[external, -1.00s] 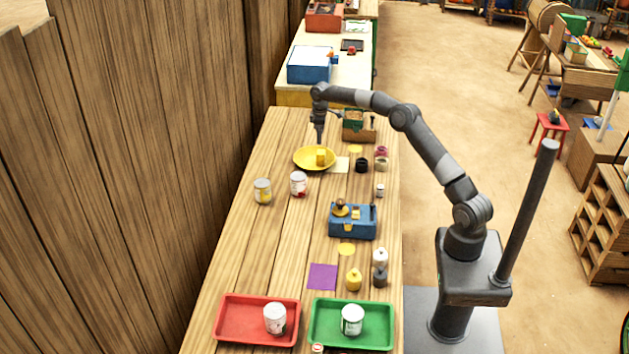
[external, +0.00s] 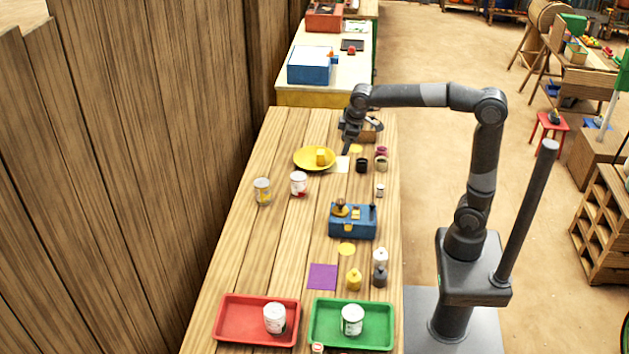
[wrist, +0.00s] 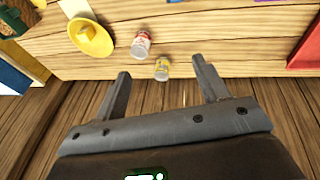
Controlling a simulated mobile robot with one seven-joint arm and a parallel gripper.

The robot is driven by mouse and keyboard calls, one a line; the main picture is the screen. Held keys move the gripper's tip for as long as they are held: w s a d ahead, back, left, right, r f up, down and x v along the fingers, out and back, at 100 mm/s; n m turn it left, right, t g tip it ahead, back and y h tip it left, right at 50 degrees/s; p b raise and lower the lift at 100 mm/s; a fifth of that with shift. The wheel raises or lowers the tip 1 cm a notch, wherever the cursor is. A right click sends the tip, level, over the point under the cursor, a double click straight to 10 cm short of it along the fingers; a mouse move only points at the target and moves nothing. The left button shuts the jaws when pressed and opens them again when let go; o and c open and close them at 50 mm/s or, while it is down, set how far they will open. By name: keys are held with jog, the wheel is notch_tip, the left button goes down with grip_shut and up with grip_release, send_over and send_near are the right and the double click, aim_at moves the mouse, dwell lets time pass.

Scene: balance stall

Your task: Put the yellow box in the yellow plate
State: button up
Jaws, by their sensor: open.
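The yellow box (external: 321,156) sits in the yellow plate (external: 303,161), right of the plate's middle, at the far part of the wooden table. Both also show in the wrist view, the box (wrist: 88,31) inside the plate (wrist: 100,47) at the upper left. My gripper (external: 347,148) is open and empty, above the table to the right of the plate and apart from the box. In the wrist view the two fingers of my gripper (wrist: 162,80) are spread with nothing between them.
Two cans, one red and white (external: 299,184) and one yellow and silver (external: 263,191), stand in front of the plate. A blue box (external: 352,227) is mid-table. A red tray (external: 232,327) and a green tray (external: 380,338) are at the near end. A wooden wall borders the left.

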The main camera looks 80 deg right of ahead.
jog(key=s+a+f+t, duration=0.1)
jog(key=s+a+f, duration=0.1)
jog(key=s, duration=0.5)
jog(key=s+a+f+t+y, duration=0.1)
jog(key=s+a+f, duration=0.1)
jog(key=s+a, duration=0.3)
jog(key=s+a+f+m+y, duration=0.1)
jog(key=s+a, duration=0.3)
jog(key=s, duration=0.7)
jog(key=shift+a+f+t, duration=0.15)
jog(key=shift+f+t, duration=0.25)
jog(key=shift+f, duration=0.35)
jog(key=shift+o, duration=0.2)
